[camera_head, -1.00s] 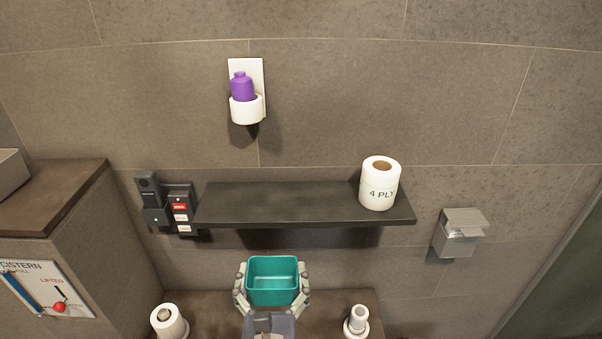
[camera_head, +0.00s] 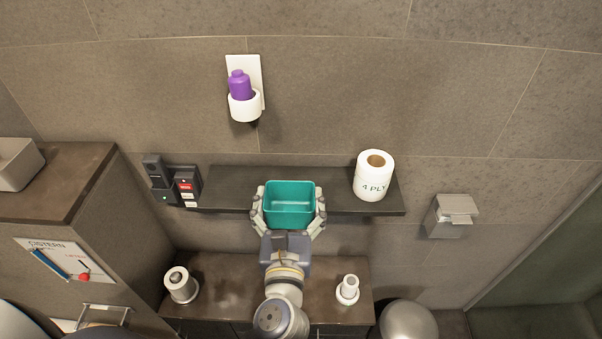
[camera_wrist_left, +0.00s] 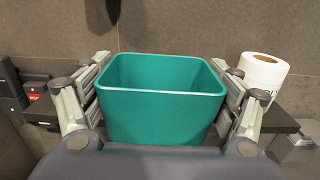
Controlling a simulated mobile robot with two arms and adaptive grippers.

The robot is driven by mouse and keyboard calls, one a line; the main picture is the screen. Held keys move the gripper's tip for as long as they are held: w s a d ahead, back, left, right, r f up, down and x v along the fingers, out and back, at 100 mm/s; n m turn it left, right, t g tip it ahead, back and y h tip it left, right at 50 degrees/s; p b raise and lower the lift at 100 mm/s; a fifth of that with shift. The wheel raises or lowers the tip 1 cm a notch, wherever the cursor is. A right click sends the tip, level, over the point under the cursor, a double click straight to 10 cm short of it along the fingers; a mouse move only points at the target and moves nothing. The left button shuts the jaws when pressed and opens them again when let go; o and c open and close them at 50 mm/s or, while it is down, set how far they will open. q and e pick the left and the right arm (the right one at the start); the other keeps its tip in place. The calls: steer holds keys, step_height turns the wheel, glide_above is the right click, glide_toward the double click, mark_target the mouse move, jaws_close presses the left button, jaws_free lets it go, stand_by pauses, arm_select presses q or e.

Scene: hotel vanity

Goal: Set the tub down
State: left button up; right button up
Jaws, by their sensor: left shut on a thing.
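The teal tub (camera_head: 290,205) is an open, empty-looking rectangular bin, held upright. My left gripper (camera_head: 289,208) is shut on it, one finger against each side. In the head view the tub overlaps the middle of the dark wall shelf (camera_head: 232,187); I cannot tell whether it touches the shelf. In the left wrist view the tub (camera_wrist_left: 160,100) fills the middle, between the two fingers (camera_wrist_left: 160,95). The tub's underside is hidden. My right gripper is not in view.
A toilet roll marked 4 PLY (camera_head: 374,176) stands on the shelf's right end. Black wall devices (camera_head: 172,180) are by its left end. A purple bottle (camera_head: 239,85) sits in a wall holder above. The lower counter (camera_head: 225,285) carries a roll on a holder (camera_head: 180,285) and a white stand (camera_head: 347,289).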

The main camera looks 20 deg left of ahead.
arm_select(q)
steer(key=x, duration=0.4)
steer(key=d+f+x, duration=0.1)
steer(key=x, duration=0.3)
steer(key=d+b+x, duration=0.1)
steer(key=x, duration=0.3)
steer(key=shift+w+f, duration=0.2)
steer(key=shift+w, duration=0.3)
step_height(320, 180, down, 4)
steer(key=b, duration=0.4)
steer(key=shift+r, duration=0.2)
steer(key=shift+f, duration=0.1)
steer(key=o, duration=1)
